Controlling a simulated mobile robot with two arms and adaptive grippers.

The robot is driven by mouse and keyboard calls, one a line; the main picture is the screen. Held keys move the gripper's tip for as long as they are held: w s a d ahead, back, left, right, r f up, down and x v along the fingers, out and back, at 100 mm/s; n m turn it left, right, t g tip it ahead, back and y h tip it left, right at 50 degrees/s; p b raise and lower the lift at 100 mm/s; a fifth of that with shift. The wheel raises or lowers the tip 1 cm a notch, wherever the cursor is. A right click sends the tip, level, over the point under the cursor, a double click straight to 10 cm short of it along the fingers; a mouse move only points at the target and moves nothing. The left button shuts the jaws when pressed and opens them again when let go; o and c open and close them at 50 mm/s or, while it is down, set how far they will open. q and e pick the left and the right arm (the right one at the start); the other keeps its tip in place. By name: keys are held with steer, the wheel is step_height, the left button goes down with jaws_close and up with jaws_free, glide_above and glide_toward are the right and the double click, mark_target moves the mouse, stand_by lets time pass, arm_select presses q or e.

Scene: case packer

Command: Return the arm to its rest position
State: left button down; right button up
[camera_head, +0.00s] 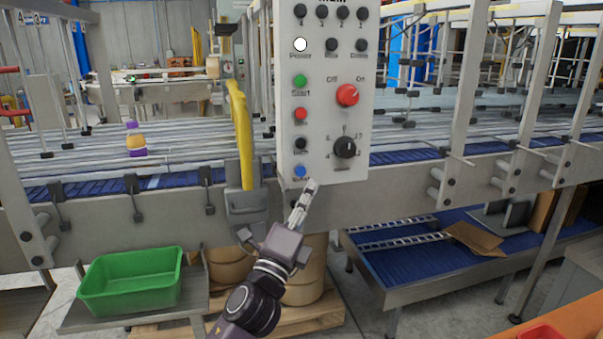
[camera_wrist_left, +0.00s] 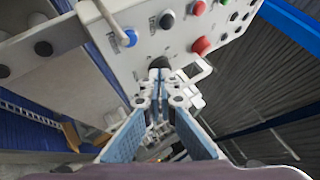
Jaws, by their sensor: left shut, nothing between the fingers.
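My left gripper (camera_head: 307,188) is shut and empty. In the head view its fingertips point up at the lower edge of the white control panel (camera_head: 325,110), just below the blue button (camera_head: 300,172). In the left wrist view, the shut fingertips of my gripper (camera_wrist_left: 158,78) overlap the black dial (camera_wrist_left: 158,62), and I cannot tell the exact gap to the panel. The blue button (camera_wrist_left: 130,38) is to their upper left there. The red switch (camera_head: 347,95) and black dial (camera_head: 344,147) sit on the panel's right side. My right gripper is not in view.
A yellow handle (camera_head: 240,130) stands left of the panel. The conveyor's metal side rail (camera_head: 410,190) runs behind my gripper. A green bin (camera_head: 130,282) is at lower left, and a lower blue conveyor (camera_head: 410,260) at right.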

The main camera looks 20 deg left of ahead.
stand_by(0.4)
arm_select(q)
steer(key=a+f+n+g+y, duration=0.25)
steer(key=f+n+g, duration=0.55)
steer(key=f, duration=3.1)
steer(key=s+a+f+n+g, duration=0.1)
steer(key=s+f+g, duration=0.1)
steer(key=s+f, duration=0.5)
steer(key=s+a+f+n+g, duration=0.1)
steer(key=s+f+n, duration=0.1)
steer(key=f, duration=0.8)
steer(key=s+f+n+g, duration=0.4)
steer(key=s+f+g, duration=0.1)
steer(key=s+f, duration=1.3)
steer(key=s+f+n+g, duration=0.1)
steer(key=s+f+g, duration=0.1)
steer(key=s, duration=0.8)
steer(key=s+f+n+g, duration=0.2)
steer(key=s+f, duration=0.2)
steer(key=s, duration=0.6)
steer(key=s+f+n+g, duration=0.1)
steer(key=s+f, duration=0.3)
steer(key=s, duration=0.7)
steer(key=shift+n+g, duration=0.4)
steer(key=shift+n, duration=0.3)
